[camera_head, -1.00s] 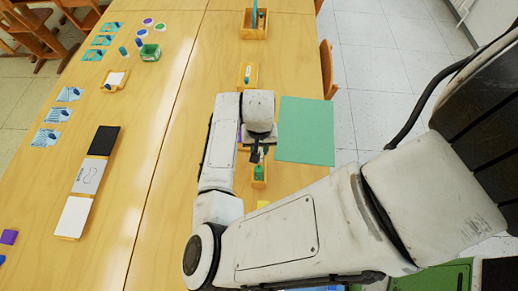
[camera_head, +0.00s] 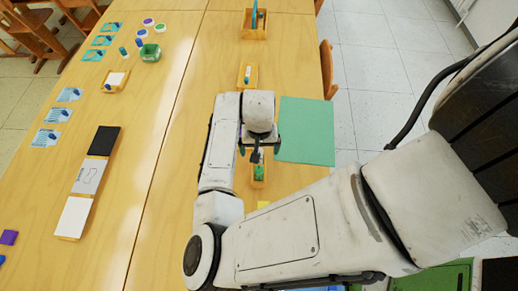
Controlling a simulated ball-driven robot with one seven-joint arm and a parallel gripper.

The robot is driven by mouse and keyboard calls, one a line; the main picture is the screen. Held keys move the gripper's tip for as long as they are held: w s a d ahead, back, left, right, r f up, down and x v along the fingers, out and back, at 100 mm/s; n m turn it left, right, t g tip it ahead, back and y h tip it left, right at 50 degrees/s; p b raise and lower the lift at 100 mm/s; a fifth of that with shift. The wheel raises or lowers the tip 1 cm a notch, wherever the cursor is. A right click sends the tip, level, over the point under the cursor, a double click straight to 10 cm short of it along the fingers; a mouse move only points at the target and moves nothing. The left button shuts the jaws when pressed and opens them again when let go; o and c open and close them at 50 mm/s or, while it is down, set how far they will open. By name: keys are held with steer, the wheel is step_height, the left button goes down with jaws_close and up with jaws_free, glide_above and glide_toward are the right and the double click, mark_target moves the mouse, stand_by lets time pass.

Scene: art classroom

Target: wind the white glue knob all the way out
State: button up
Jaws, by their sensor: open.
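My gripper (camera_head: 258,153) hangs at the end of my arm over the right-hand table, with its dark fingers open. Just below it is a small wooden tray (camera_head: 258,184) with a green piece (camera_head: 259,173) in it. The upper end of that tray is hidden by my gripper and wrist. Another small wooden tray (camera_head: 254,83) above my wrist holds a small light piece with a dark end (camera_head: 247,75). I cannot make out which piece is the white glue knob, and I cannot tell whether my fingers touch anything.
A green sheet (camera_head: 305,130) lies right of my gripper. A wooden box (camera_head: 254,33) with upright items stands at the far end. The left table carries cards, a green tub (camera_head: 150,53) and a black, grey and white strip (camera_head: 88,180). The wood left of my arm is clear.

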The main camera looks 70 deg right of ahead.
stand_by(0.4)
steer(key=shift+r+n+p, duration=0.15)
steer(key=shift+n+p, duration=0.2)
steer(key=shift+n, duration=1.15)
steer(key=n, duration=0.8)
steer(key=shift+n, duration=0.3)
steer(key=shift+c, duration=0.2)
steer(key=c, duration=1.5)
